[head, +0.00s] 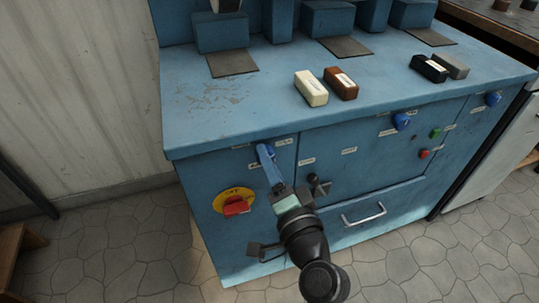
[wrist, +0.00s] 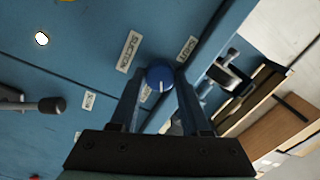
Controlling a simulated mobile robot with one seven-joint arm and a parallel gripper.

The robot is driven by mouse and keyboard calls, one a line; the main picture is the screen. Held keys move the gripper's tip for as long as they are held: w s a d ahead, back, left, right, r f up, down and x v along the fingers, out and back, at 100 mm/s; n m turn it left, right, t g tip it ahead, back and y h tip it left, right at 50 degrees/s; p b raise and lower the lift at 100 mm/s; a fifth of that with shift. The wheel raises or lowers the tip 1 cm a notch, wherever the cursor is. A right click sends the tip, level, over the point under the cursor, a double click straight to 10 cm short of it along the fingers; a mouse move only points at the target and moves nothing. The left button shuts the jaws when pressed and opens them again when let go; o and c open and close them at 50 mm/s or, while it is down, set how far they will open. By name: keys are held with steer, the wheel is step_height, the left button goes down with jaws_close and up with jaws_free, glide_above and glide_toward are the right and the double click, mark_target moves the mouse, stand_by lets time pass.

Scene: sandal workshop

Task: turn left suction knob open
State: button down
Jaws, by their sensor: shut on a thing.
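The left suction knob (head: 261,149) is a blue round knob at the upper left of the blue cabinet's front. In the wrist view the blue knob (wrist: 160,77) sits between my two fingertips, and a pale pointer line shows on its face. My gripper (head: 268,160) is shut on this knob, its fingers reaching up to it from below in the head view. A label reading SUCTION (wrist: 129,52) is beside the knob in the wrist view. The fingers hide part of the knob in the head view.
A red switch on a yellow disc (head: 234,201) is left of my arm. A dark lever (head: 318,185) and a drawer handle (head: 364,215) stick out at right. More blue knobs (head: 402,121) are further right. Bars (head: 311,88) lie on the bench top (head: 240,125).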

steer(key=shift+m+p, duration=1.55)
steer(key=shift+m, duration=1.75)
steer(key=shift+f, duration=0.1)
steer(key=shift+c, duration=1.8)
jaws_free()
steer(key=v, duration=1.3)
